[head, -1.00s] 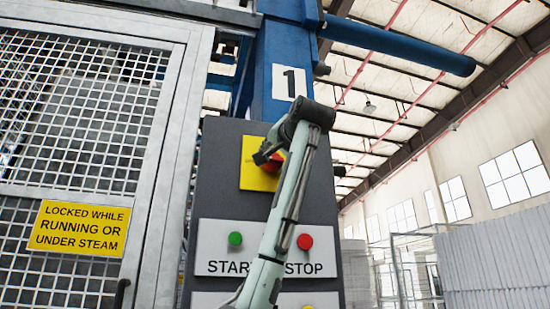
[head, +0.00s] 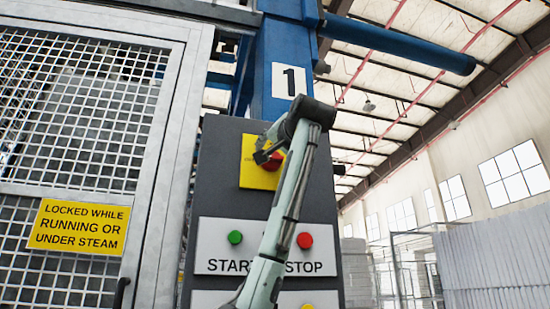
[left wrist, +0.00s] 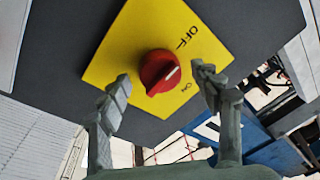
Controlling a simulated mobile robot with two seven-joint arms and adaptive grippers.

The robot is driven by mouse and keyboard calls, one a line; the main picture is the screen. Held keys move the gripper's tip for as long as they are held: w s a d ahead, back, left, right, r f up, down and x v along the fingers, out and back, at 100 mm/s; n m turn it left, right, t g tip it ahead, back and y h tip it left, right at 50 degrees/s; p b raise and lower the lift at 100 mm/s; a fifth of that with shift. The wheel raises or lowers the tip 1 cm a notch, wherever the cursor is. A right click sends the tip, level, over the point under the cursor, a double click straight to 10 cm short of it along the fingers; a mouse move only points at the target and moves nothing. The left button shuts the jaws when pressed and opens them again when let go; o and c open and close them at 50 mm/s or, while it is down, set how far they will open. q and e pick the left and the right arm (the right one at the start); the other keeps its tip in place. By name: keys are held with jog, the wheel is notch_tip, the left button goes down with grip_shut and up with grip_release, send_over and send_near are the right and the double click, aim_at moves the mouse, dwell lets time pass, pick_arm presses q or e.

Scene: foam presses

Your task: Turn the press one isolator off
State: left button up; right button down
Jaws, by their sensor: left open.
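The press one isolator is a red round knob (left wrist: 158,72) with a white pointer line, on a yellow plate (left wrist: 112,62) marked OFF and ON. In the left wrist view the line points roughly between the two words. My left gripper (left wrist: 161,78) is open, with one finger on each side of the knob; I cannot tell whether they touch it. In the head view the knob (head: 274,162) is partly hidden by my left gripper (head: 266,152) and arm, and the yellow plate (head: 250,174) is partly covered. My right gripper is not in view.
The dark grey panel (head: 218,160) stands below a number 1 sign (head: 289,81). Under the isolator are a green START button (head: 235,237) and a red STOP button (head: 305,240), with my arm in front between them. A mesh gate (head: 80,120) stands at left.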

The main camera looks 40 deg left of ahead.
pick_arm(q)
jog(key=v, duration=1.2)
